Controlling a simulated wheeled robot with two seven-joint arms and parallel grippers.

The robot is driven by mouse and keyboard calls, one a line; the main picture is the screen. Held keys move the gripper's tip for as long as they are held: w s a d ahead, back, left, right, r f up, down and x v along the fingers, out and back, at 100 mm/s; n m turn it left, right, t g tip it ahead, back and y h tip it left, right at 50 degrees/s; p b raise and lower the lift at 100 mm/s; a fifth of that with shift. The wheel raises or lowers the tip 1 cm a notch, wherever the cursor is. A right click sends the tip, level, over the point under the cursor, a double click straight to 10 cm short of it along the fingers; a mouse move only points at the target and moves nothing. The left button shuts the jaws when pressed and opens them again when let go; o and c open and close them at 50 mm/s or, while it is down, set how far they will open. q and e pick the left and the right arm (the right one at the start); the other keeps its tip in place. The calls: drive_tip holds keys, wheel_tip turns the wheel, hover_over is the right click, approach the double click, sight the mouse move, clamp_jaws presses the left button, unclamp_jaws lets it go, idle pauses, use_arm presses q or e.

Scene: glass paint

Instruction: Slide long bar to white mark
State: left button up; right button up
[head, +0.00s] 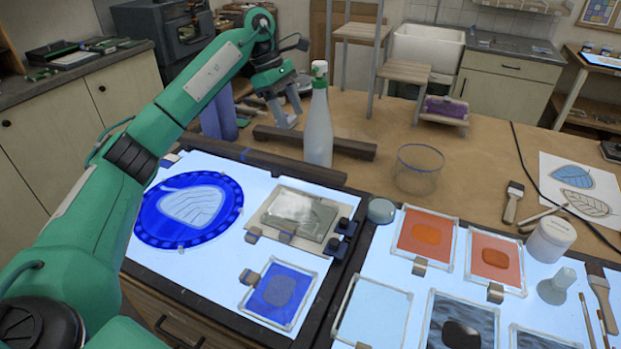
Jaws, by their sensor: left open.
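A long dark wooden bar (290,167) lies along the back edge of the left light panel, with a small blue mark on it. A second dark bar (350,147) lies behind it, partly hidden by the spray bottle. I cannot tell for certain which one the task means. A small white mark (171,157) shows near the left end of the front bar. My left gripper (284,112) is open and empty, fingers pointing down near the far bar, left of the bottle. I cannot tell whether it touches that bar. My right gripper is out of view.
Blue glass (230,220) and framed tiles (432,235) lie on the light panels (170,265).

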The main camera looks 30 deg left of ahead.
sight(312, 168)
use_arm(q)
drive_tip(key=p+x, duration=0.2)
drive_tip(key=x, duration=1.3)
drive_tip(key=shift+a+p, duration=0.15)
drive_tip(key=shift+p, duration=0.15)
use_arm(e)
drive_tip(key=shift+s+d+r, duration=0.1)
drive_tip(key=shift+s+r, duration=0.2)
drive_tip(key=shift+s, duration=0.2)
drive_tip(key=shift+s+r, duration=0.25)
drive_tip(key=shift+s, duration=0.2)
